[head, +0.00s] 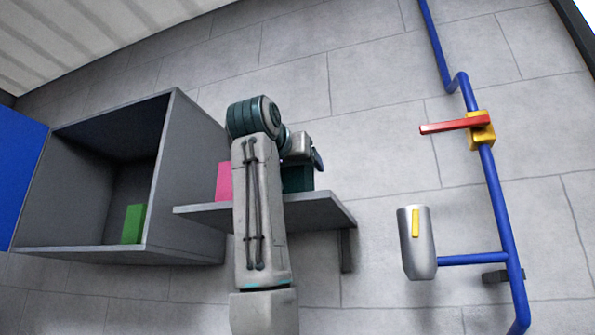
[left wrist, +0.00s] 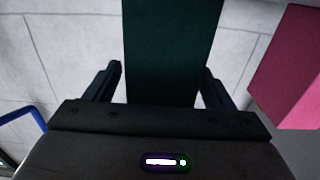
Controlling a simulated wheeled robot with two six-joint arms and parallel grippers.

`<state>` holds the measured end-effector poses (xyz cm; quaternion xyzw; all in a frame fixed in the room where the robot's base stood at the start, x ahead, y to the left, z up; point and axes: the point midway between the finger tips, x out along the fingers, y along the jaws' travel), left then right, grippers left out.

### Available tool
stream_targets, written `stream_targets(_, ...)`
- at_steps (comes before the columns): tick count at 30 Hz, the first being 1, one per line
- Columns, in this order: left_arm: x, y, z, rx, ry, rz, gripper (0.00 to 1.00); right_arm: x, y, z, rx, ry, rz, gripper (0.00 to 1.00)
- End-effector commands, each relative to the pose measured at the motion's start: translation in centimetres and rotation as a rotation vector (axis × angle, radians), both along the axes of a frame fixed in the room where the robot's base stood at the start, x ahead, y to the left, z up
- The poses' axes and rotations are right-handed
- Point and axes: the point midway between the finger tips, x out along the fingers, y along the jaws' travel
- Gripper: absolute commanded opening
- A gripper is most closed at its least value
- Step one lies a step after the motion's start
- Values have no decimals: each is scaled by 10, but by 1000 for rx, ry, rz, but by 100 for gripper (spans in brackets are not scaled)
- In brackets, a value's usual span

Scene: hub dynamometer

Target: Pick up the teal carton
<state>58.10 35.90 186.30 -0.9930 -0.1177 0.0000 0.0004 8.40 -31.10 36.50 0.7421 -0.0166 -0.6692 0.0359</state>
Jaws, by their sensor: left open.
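The teal carton (head: 298,180) is a dark teal box standing on the grey shelf (head: 325,208) in the head view, partly hidden by my left arm and gripper. In the left wrist view the teal carton (left wrist: 172,45) stands upright at the centre. My left gripper (head: 317,160) is at the carton. In the left wrist view the open fingers of this gripper (left wrist: 162,75) are on either side of the carton, with a narrow gap visible at each side. Whether a finger touches it cannot be told. My right gripper is not in view.
A pink box (head: 224,181) stands left of the teal carton on the shelf. A grey open cabinet (head: 180,190) holds a green box (head: 133,224). To the right are a blue pipe (head: 499,210), a red-handled valve (head: 481,131) and a metal cylinder (head: 417,255).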

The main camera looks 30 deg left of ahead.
Motion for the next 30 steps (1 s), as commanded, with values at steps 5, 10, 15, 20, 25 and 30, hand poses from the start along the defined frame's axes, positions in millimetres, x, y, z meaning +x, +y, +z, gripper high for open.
stream_targets(5,8,2,0,0,0,-1,76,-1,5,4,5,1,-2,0)
stream_targets(10,7,2,-1,0,0,0,72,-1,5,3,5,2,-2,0)
stream_targets(15,7,2,-1,0,0,0,39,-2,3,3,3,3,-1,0)
stream_targets(20,7,2,0,0,-1,0,24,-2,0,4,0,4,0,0)
stream_targets(25,7,2,0,0,-1,0,24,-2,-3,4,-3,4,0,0)
stream_targets(30,6,2,5,-1,-2,0,24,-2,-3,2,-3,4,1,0)
